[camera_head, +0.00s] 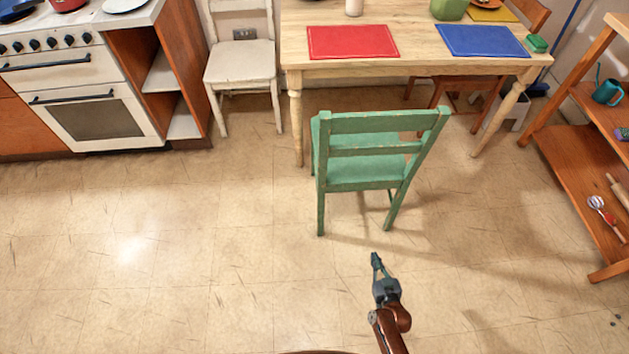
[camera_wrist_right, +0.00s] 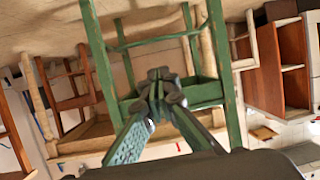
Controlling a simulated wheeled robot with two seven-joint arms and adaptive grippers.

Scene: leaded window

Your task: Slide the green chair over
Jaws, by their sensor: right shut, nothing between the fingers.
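The green chair (camera_head: 368,165) stands upright on the floor in front of the wooden table, its back toward me. In the right wrist view the green chair (camera_wrist_right: 104,65) appears upside down, with its legs and rungs filling the middle. My right gripper (camera_head: 375,256) is shut and empty, below and just to the right of the chair in the head view, apart from it. In the wrist view the right gripper's fingertips (camera_wrist_right: 160,76) meet in front of the chair. My left gripper is not in view.
The wooden table (camera_head: 430,68) stands behind the chair, with a red mat (camera_head: 352,42) and a blue mat (camera_head: 482,40) on it. A white chair (camera_head: 243,62) is at left, near the oven (camera_head: 95,105). A wooden shelf (camera_head: 575,165) is at right. Floor around the green chair is clear.

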